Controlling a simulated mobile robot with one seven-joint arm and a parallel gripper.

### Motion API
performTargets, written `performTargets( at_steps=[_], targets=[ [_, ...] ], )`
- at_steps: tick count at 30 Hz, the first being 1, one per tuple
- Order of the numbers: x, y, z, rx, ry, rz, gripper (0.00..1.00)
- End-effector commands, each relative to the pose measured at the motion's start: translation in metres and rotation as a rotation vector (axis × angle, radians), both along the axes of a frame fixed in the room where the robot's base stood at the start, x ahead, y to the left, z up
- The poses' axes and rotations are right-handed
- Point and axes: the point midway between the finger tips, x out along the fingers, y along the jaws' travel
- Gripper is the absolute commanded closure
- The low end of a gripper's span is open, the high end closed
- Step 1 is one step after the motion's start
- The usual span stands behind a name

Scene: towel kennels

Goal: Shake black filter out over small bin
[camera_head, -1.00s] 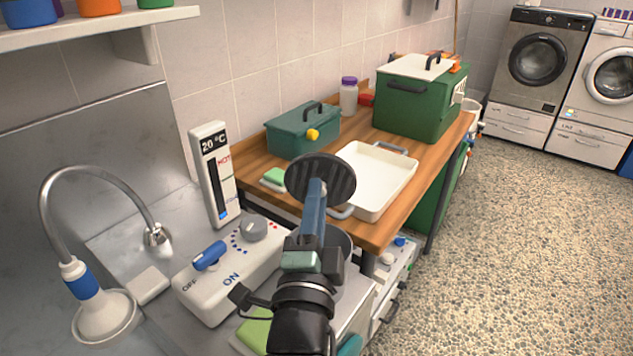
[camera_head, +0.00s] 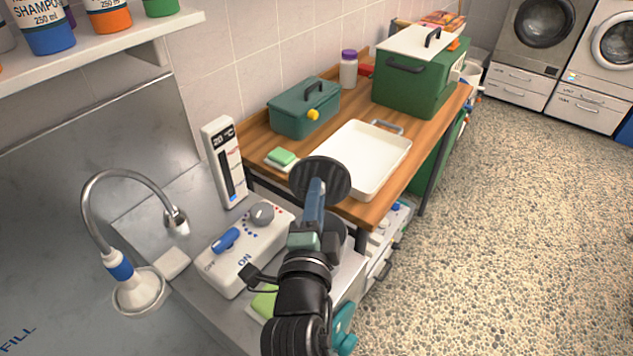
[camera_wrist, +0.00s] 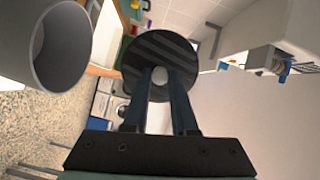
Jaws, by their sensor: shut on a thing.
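The black filter (camera_head: 320,180) is a round, dark, ribbed disc. My gripper (camera_head: 316,192) is shut on it and holds it up at the near end of the wooden table. In the wrist view the filter (camera_wrist: 160,52) stands at the fingertips with its striped face showing, and my gripper (camera_wrist: 160,78) has its two blue fingers on it. A grey round open container (camera_wrist: 62,50), possibly the small bin, is close at the upper left of the wrist view. In the head view, something grey and round is partly hidden behind my gripper.
A white tray (camera_head: 371,165), a teal box (camera_head: 304,108), a green bin with a white lid (camera_head: 412,85) and a green sponge (camera_head: 281,157) are on the wooden table (camera_head: 259,140). A white control box (camera_head: 243,262) and a curved tap (camera_head: 130,176) are on the left.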

Motion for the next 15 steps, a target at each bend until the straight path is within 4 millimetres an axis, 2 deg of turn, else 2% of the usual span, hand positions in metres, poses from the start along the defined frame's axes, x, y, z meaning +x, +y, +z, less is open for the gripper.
performTargets(
  at_steps=[1, 15],
  targets=[
    [-0.0004, 0.0001, 0.007, 0.001, 0.012, 0.0, 1.0],
    [-0.0023, 0.0002, 0.0126, 0.013, 0.13, 0.0, 1.0]
  ],
)
